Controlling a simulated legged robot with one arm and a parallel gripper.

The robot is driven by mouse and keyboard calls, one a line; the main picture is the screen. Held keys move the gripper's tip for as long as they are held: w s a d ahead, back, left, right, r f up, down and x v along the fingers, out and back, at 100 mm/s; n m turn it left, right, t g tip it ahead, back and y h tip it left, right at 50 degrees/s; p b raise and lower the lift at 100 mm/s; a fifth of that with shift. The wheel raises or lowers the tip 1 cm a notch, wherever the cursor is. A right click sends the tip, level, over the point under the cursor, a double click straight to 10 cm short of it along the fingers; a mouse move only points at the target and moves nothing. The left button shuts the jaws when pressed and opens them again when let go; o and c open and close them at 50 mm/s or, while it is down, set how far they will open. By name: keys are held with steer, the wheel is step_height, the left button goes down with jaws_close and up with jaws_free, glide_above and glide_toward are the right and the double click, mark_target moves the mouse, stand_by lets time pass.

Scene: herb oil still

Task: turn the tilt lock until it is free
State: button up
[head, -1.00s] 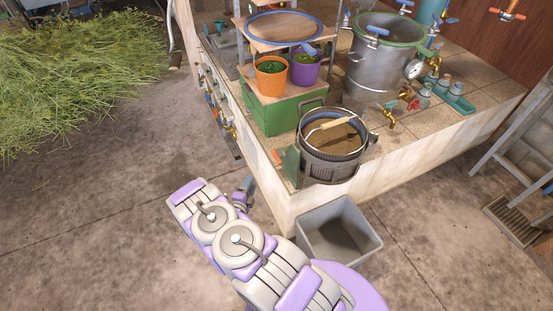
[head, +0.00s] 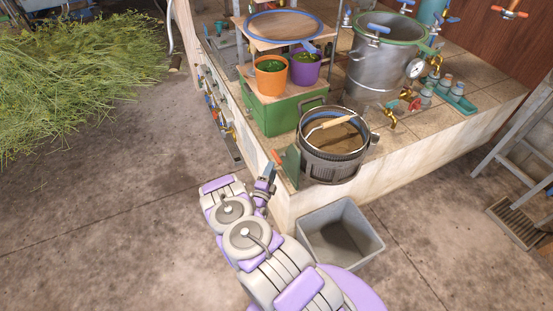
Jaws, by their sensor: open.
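The tilt lock appears to be the small orange handle (head: 277,157) on the green bracket (head: 291,165) at the bench corner. The bracket stands beside a dark ribbed pot (head: 331,157) with a wire bail and wooden grip, which sits upright and holds something brown. My gripper (head: 267,172) is open, just below and left of the orange handle. A small gap seems to lie between them, but contact is hard to judge from this angle. My wrist partly hides the gripper.
A grey bin (head: 340,235) stands on the floor below the pot. A green box (head: 270,112) with an orange pot (head: 271,77) and a purple pot (head: 306,69) is behind. A steel vessel (head: 382,70) stands further back. The floor at left is clear up to the herb pile (head: 75,70).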

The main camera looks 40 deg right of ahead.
mark_target(276, 157)
steer(key=b+x, duration=0.1)
steer(key=x, duration=0.6)
steer(key=shift+w+d, duration=0.1)
steer(key=shift+w, duration=0.05)
jaws_close()
